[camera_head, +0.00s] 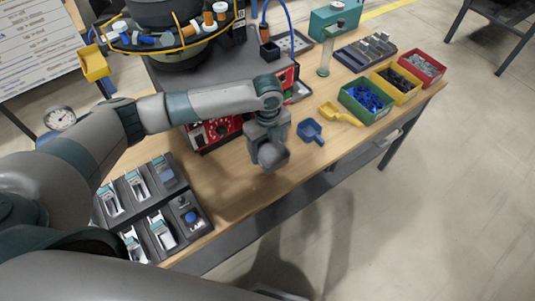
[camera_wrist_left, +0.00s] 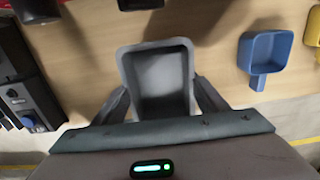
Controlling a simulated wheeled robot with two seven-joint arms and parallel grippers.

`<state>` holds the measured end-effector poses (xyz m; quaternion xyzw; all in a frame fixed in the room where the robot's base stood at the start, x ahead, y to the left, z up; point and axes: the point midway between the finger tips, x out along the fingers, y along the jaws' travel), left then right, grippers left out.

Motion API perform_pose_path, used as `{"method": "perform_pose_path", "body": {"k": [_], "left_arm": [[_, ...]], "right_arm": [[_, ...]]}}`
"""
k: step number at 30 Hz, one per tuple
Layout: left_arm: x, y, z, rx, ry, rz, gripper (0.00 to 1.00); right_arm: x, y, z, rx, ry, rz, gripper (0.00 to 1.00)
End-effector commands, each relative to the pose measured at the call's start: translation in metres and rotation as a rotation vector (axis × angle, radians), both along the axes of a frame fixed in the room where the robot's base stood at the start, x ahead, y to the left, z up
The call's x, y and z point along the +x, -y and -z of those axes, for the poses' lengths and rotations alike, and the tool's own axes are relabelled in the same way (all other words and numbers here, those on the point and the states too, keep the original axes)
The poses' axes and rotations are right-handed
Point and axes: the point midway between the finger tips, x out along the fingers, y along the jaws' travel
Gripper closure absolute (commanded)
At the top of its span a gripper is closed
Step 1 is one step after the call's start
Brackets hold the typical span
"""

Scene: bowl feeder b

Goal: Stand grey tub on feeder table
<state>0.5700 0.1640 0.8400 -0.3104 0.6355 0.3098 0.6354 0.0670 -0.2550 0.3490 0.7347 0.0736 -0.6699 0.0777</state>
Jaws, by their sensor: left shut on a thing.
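The grey tub (camera_head: 273,156) is in my left gripper (camera_head: 268,146), over the front part of the wooden feeder table (camera_head: 232,185). In the left wrist view the tub (camera_wrist_left: 162,72) sits between the two fingers of my left gripper (camera_wrist_left: 160,92), which are shut on its sides. Its open side faces the wrist camera and it looks empty. The bare tabletop (camera_wrist_left: 218,45) shows around it. I cannot tell how large the gap under the tub is. My right gripper is not in view.
A blue scoop (camera_head: 311,131) and a yellow scoop (camera_head: 340,114) lie to the right of the tub. Green (camera_head: 366,101), yellow and red bins stand farther right. A black tray of parts (camera_head: 150,205) is at the left. A red control box (camera_head: 215,132) stands behind.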

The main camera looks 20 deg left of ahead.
Motion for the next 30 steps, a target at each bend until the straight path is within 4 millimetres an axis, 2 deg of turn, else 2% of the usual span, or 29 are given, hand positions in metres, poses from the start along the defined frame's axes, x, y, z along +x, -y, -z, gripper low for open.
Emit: {"method": "perform_pose_path", "body": {"k": [8,20,30], "left_arm": [[0.0,0.0,0.001,0.0,0.0,0.0,0.6],[0.0,0.001,0.038,0.001,0.001,0.0,0.6],[0.0,0.0,0.041,0.001,0.001,0.0,0.6]], "right_arm": [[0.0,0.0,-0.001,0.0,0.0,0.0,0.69],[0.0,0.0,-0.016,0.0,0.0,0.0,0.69],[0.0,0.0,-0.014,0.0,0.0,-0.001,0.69]]}}
